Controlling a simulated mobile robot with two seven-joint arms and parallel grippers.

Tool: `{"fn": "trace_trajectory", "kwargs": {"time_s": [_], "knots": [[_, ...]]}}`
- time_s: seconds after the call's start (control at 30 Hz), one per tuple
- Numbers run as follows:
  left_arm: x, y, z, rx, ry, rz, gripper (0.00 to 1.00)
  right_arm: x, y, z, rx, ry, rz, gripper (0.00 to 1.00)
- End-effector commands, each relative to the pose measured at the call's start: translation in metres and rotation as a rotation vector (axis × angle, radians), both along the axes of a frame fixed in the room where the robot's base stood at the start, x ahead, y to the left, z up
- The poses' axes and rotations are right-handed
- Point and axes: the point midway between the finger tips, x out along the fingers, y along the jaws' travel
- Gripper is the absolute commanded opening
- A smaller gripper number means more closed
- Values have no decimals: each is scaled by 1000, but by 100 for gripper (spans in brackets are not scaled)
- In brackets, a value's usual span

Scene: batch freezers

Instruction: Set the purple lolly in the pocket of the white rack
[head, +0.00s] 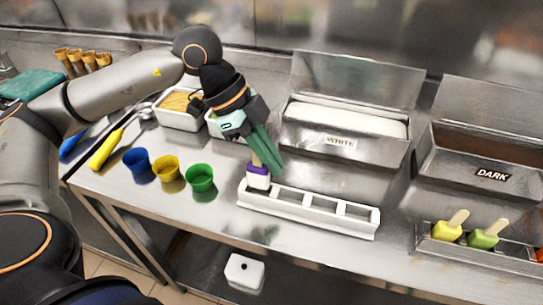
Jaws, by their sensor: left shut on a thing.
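The purple lolly (257,169) is purple at its top and white on its lower part. It hangs upright at the left end of the white rack (318,222), with its stick pointing up. The rack is a long, low white holder with a row of square pockets, standing near the counter's front edge. My left gripper (256,160) points down, shut on the lolly's stick. The lolly hides part of the leftmost pocket, and I cannot tell whether its lower end is inside or just above it. My right gripper is not in view.
Blue, yellow and green cups (201,178) stand left of the rack. Behind it is an open steel bin labelled WHITE (337,143), with a DARK bin (489,175) at the right. Yellow and green lollies (483,238) stand in a steel holder at the right.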

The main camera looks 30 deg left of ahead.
Motion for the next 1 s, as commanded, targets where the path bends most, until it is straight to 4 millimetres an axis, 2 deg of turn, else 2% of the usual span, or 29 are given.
{"fn": "trace_trajectory", "kwargs": {"time_s": [1.0], "knots": [[0,0,-18,0,-1,1,0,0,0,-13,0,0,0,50]]}}
